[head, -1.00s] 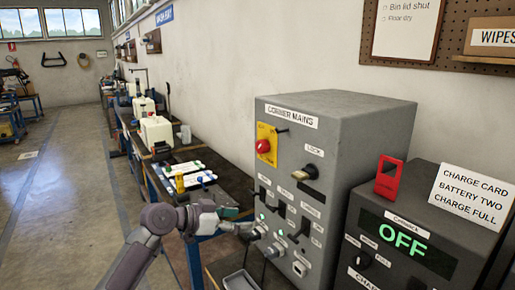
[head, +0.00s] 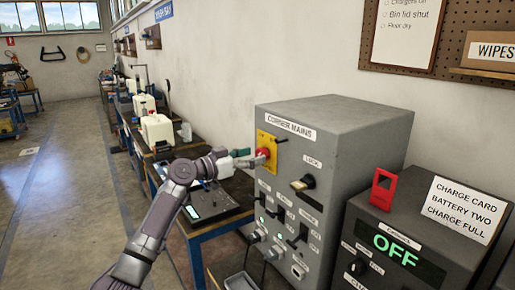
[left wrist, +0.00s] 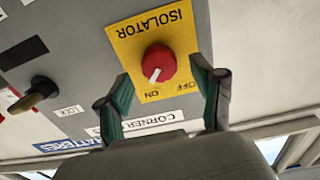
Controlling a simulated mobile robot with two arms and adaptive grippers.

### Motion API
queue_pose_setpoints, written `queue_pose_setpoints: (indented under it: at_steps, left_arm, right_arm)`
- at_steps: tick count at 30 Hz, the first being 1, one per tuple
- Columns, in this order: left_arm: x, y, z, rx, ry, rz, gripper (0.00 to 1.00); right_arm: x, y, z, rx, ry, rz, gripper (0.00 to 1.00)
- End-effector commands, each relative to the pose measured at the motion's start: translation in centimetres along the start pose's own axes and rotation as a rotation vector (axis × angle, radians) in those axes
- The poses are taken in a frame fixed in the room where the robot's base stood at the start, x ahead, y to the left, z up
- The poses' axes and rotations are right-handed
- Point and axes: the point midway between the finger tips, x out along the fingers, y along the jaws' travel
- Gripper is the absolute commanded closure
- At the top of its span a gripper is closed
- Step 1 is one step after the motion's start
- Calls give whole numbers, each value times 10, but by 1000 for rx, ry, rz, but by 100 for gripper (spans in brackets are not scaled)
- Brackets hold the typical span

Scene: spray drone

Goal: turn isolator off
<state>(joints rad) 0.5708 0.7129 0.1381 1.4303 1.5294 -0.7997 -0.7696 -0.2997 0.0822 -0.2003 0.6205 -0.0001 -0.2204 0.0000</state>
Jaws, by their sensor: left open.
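The isolator is a red round knob (left wrist: 158,64) with a white pointer mark, on a yellow plate (left wrist: 187,38) lettered ISOLATOR, ON and OFF. In the left wrist view the picture is upside down and the pointer is toward ON. In the head view the knob (head: 263,153) is on the front of the grey CORNER MAINS cabinet (head: 345,140), partly hidden by my gripper. My left gripper (left wrist: 167,88) is open, its two green-padded fingers on either side of the knob, apart from it as far as I can see. My right gripper is in no view.
A brass-coloured lock handle (head: 302,184) sits right of the isolator, with several switches and sockets below. A dark charger box (head: 420,235) reading OFF, with a red clip (head: 383,188) on top, stands at the right. A workbench (head: 215,225) runs along the wall behind my arm.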

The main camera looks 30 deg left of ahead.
Motion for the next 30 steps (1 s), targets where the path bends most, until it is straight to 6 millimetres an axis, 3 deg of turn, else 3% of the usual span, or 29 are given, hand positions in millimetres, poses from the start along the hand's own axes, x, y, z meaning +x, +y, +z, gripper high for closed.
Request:
queue_pose_setpoints:
  at_steps: [6, 16, 26, 30]
  left_arm:
    - [20, 0, 0, -2, -1, 0, 33]
    - [23, 0, 1, 0, -1, 0, 34]
    - [22, 0, 1, 0, -2, 0, 89]
    - [22, 0, 1, -3, -1, 0, 93]
  right_arm:
    - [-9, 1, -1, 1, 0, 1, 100]
    - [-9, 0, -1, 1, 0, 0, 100]
    - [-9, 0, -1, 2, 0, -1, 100]
    - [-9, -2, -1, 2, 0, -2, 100]
